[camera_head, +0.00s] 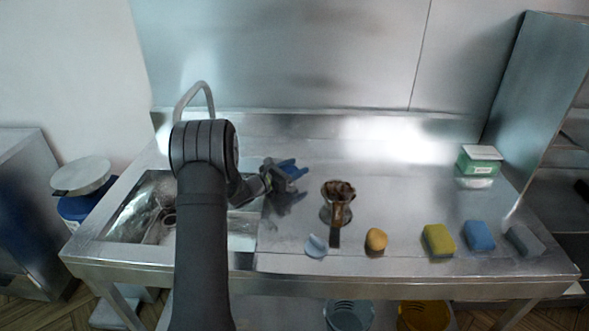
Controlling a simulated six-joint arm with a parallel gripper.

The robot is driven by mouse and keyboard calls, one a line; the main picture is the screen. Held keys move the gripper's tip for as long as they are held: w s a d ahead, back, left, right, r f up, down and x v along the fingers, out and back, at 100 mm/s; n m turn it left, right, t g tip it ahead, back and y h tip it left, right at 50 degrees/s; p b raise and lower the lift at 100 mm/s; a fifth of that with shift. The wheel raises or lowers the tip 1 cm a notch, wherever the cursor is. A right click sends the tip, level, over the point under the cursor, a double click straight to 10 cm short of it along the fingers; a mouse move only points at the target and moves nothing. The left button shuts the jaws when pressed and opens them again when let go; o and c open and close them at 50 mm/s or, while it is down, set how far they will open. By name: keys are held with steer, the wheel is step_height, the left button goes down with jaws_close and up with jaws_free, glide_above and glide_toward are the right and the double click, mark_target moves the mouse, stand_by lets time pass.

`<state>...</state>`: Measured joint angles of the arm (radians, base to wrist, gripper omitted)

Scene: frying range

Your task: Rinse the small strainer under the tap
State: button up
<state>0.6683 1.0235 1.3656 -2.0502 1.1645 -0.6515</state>
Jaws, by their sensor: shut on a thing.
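A small round strainer-like bowl (337,188) with dark brown matter in it sits on the steel counter right of centre. Its handle (335,236) points toward the front edge. My gripper (291,171), dark with blue parts, is left of the bowl and looks apart from it, just right of the sink. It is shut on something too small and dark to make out. The tap (194,91) is a curved spout behind the sink (126,222); its lower part is hidden by my arm. My arm also covers part of the sink.
Along the counter (300,262) front are a pale blue piece (316,246), an orange-brown lump (376,240), a yellow sponge (438,240), a blue sponge (479,236) and a grey block (522,240). A green-white box (479,161) is at the back right. Free counter lies behind the sponges.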

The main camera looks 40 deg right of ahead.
steer(key=o, duration=1)
steer(key=a, duration=1.7)
steer(key=shift+w+a, duration=0.2)
steer(key=shift+w, duration=0.2)
steer(key=d, duration=1.7)
steer(key=shift+s+d, duration=0.25)
steer(key=shift+s, duration=0.15)
